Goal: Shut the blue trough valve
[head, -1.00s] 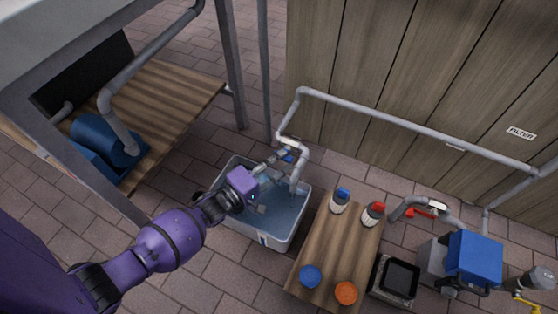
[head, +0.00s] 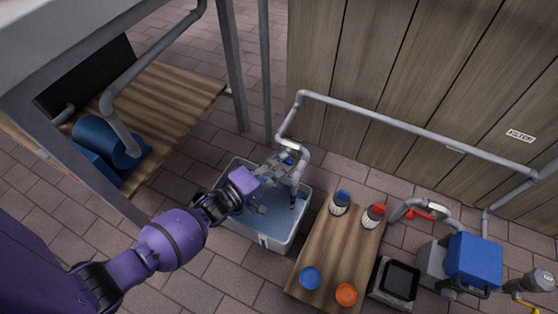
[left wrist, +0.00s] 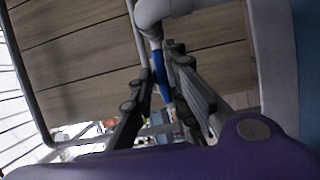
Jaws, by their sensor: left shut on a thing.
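The blue trough valve handle (head: 287,160) sits on the grey pipe above the trough, partly hidden by my gripper. In the left wrist view the blue handle (left wrist: 161,76) stands between the two fingers, just below a pipe bend. My left gripper (head: 281,171) reaches over the trough from the left and is shut on the handle. Its fingers also show in the left wrist view (left wrist: 160,95). The trough (head: 268,239) is a pale tub of bluish water under the pipe's downward spout (head: 297,176). My right gripper is not in view.
A wooden stand (head: 330,243) right of the trough holds bottles with blue and red caps and blue and orange discs. A blue pump box (head: 473,258) stands at the right. A wooden wall (head: 420,70) with a pipe runs behind. A table frame fills the upper left.

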